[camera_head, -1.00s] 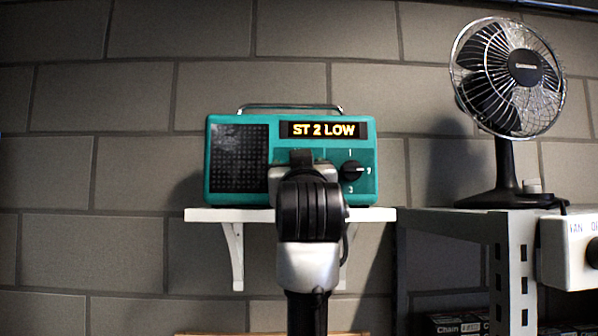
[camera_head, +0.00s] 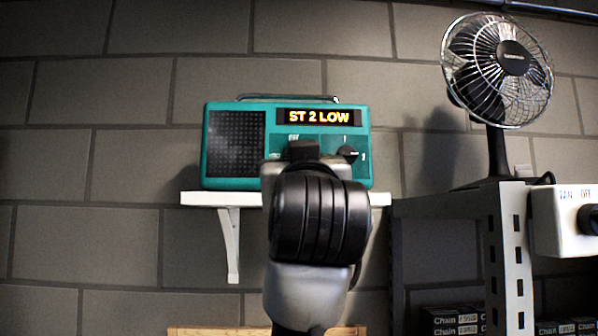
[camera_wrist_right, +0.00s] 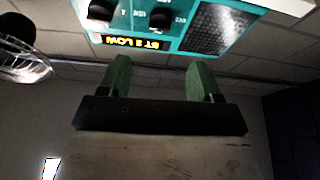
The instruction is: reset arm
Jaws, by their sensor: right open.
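My right arm rises in front of a teal radio (camera_head: 236,145) in the head view and hides part of its front. The radio has a black speaker grille, a lit display (camera_head: 318,117) reading "ST 2 LOW" and a dark knob (camera_head: 347,154). In the right wrist view the radio appears upside down at the top (camera_wrist_right: 175,42). There my right gripper (camera_wrist_right: 160,80) shows two green fingers spread apart, with nothing between them. The radio is beyond the fingertips, and I see no contact. My left gripper is not in view.
The radio stands on a white bracketed wall shelf (camera_head: 205,199). At the right, a black fan (camera_head: 497,72) stands on a grey metal rack (camera_head: 450,204), beside a white switch box (camera_head: 560,225). Boxes marked "Chain" (camera_head: 455,320) sit lower. A grey block wall is behind.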

